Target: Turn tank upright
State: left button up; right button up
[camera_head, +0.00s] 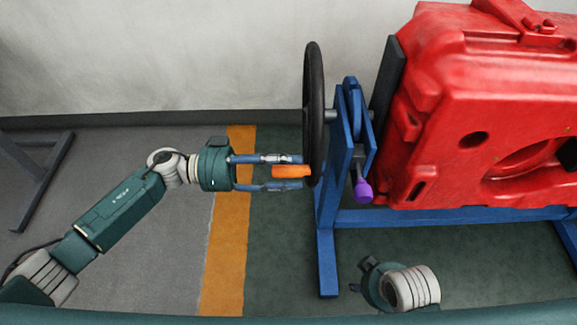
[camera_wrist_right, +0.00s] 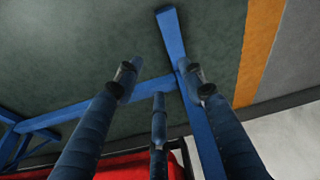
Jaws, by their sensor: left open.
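The red tank (camera_head: 450,110) sits on its side in a blue stand (camera_head: 328,240) at the right of the head view; its right part is cut off. A black handwheel (camera_head: 314,80) stands edge-on at the stand's left end. An orange handle (camera_head: 288,171) sticks out from the wheel toward the left. My left gripper (camera_head: 298,173) is open, with its fingers on either side of the orange handle. A purple knob (camera_head: 363,190) hangs on the stand by the wheel. My right gripper (camera_wrist_right: 158,85) is open and empty, fingers spread; in the head view only its wrist shows, bottom right.
The stand's blue foot bars (camera_wrist_right: 180,60) lie beyond my right fingers in the wrist view. An orange floor stripe (camera_head: 228,230) runs left of the stand. A dark metal frame (camera_head: 40,180) stands at the far left. A grey wall (camera_head: 150,55) closes the back.

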pick_arm(q)
jog(key=shift+w, duration=0.1)
grip_shut()
pick_arm(e)
jog(key=shift+s, duration=0.15)
pick_arm(q)
jog(key=shift+f, duration=0.2)
pick_arm(e)
jog(key=shift+s+r, duration=0.1)
jog(key=shift+r, duration=0.5)
pick_arm(q)
jog(key=shift+f, duration=0.1)
pick_arm(e)
jog(key=shift+r, duration=0.1)
pick_arm(q)
jog(key=shift+f+m+b, duration=0.1)
jog(key=shift+m+b, duration=0.2)
pick_arm(e)
jog(key=shift+r, duration=0.1)
